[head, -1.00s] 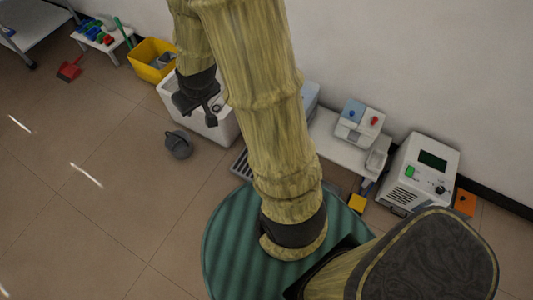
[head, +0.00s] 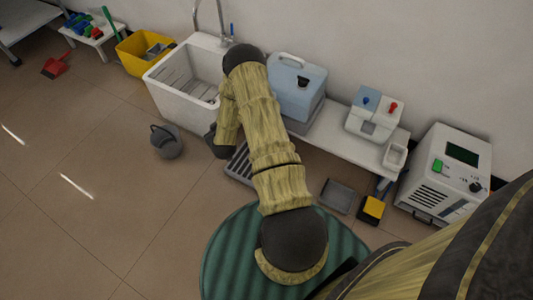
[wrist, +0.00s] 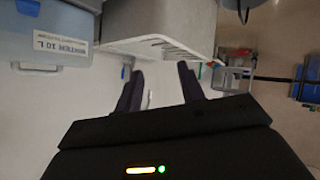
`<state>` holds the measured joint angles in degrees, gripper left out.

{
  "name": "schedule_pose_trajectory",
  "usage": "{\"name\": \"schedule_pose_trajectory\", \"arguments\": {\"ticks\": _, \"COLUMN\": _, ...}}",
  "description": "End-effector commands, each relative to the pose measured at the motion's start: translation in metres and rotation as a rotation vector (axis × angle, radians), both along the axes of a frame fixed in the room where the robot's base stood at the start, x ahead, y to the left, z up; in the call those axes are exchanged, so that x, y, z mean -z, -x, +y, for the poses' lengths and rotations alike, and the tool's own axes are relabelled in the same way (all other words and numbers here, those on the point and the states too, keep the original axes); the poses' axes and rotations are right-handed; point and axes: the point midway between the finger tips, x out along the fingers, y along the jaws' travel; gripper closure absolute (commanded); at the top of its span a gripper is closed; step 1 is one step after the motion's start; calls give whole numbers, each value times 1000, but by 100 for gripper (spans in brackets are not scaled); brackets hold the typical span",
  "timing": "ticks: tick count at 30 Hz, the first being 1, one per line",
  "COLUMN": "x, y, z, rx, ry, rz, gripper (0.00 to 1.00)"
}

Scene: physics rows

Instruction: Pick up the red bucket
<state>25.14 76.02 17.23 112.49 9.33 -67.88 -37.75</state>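No red bucket shows in either view. A dark grey bucket (head: 168,142) with a raised handle stands upright on the tiled floor, in front of the white sink. My gripper (wrist: 160,88) is open in the wrist view, its two dark fingers apart with nothing held between them. In the head view its dark end (head: 216,141) is partly hidden by my arm, to the right of the grey bucket and apart from it.
The white sink (head: 165,92), blue water container (head: 298,90), low white bench (head: 330,130) and white machine (head: 445,165) line the wall. A yellow bin (head: 130,62) and red dustpan (head: 56,66) lie left.

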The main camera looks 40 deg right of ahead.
Motion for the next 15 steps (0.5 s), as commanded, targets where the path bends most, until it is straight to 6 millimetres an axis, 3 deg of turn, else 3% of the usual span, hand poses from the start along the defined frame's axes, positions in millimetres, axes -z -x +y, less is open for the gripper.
{"name": "schedule_pose_trajectory", "arguments": {"ticks": 1, "x": 46, "y": 7, "z": -8, "rx": 35, "ry": 20, "rz": -10, "gripper": 61}}
{"name": "schedule_pose_trajectory", "arguments": {"ticks": 9, "x": 176, "y": 55, "z": -42, "rx": 220, "ry": 184, "rz": -66, "gripper": 61}}
{"name": "schedule_pose_trajectory", "arguments": {"ticks": 12, "x": 203, "y": 72, "z": -49, "rx": 273, "ry": 236, "rz": -71, "gripper": 61}}
{"name": "schedule_pose_trajectory", "arguments": {"ticks": 15, "x": 215, "y": 81, "z": -52, "rx": 301, "ry": 267, "rz": -73, "gripper": 61}}
